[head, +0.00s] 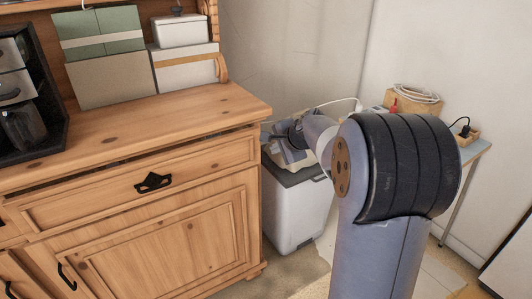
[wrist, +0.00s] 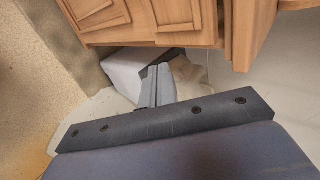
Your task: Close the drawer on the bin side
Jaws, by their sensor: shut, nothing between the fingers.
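The drawer (head: 145,184) on the bin side is the wooden drawer with a black handle (head: 153,182) under the dresser top. A dark gap shows along its upper edge, and it looks partly pulled out. In the wrist view its front (wrist: 250,30) stands out past the dresser face. The bin (head: 298,208) is white with a grey lid, beside the dresser's right end; it shows in the wrist view (wrist: 128,68). My gripper (head: 282,142) is shut and empty, above the bin and right of the drawer. It also shows in the wrist view (wrist: 158,72), apart from the drawer front.
The dresser top (head: 150,118) holds boxes (head: 110,70) and a dark organiser (head: 35,120). A small table (head: 470,152) with a basket (head: 412,100) and cables stands by the wall behind my arm. The floor in front of the bin looks clear.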

